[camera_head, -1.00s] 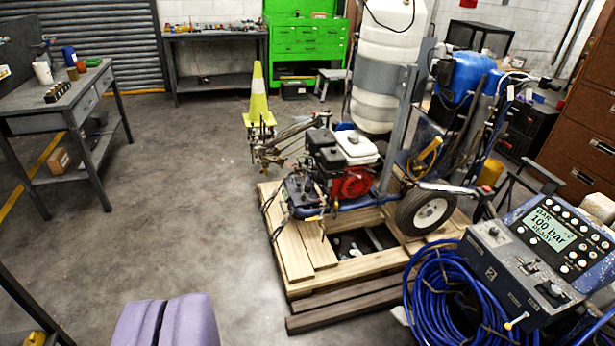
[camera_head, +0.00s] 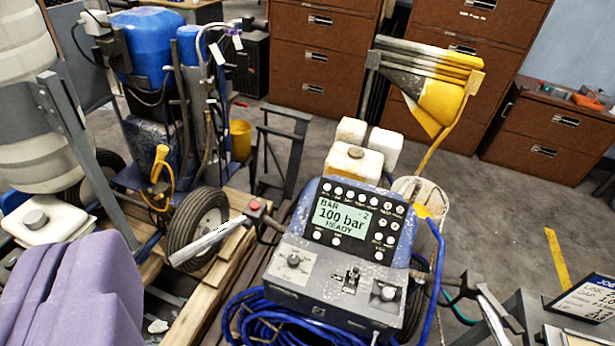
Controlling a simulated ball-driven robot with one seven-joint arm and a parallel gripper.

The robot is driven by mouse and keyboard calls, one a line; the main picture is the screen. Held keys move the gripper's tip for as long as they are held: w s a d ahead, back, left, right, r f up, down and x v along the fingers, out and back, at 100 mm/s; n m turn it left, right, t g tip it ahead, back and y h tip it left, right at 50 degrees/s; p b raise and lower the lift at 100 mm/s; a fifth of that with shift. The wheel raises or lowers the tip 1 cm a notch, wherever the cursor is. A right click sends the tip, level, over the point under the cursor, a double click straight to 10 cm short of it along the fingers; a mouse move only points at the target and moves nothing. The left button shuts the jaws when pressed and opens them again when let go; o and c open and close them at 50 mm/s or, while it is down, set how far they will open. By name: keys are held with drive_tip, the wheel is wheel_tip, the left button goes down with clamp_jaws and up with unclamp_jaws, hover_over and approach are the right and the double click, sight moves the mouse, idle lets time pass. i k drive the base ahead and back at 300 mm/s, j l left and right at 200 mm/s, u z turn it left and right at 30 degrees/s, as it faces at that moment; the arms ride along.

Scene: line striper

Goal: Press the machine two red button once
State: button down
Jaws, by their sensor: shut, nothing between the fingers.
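The machine with the display (camera_head: 342,222) reading "BAR -2, 100 bar, READY" stands in the middle, with a grey front panel (camera_head: 335,285) of knobs and a lever. A small red button-like cap (camera_head: 254,206) sits at the end of a handle on the machine's left side.
A wheeled line striper with a tyre (camera_head: 197,229) stands on a wooden pallet (camera_head: 190,310) between gripper and machine. A blue hose (camera_head: 265,318) coils below the panel. Brown drawer cabinets (camera_head: 320,65) line the back. A sign (camera_head: 588,298) stands at the lower right.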

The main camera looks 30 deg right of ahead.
sight(255, 206)
drive_tip(key=i+l+z, duration=0.15)
drive_tip(key=i, duration=0.45)
drive_tip(key=i+z, duration=0.15)
drive_tip(key=i, duration=0.4)
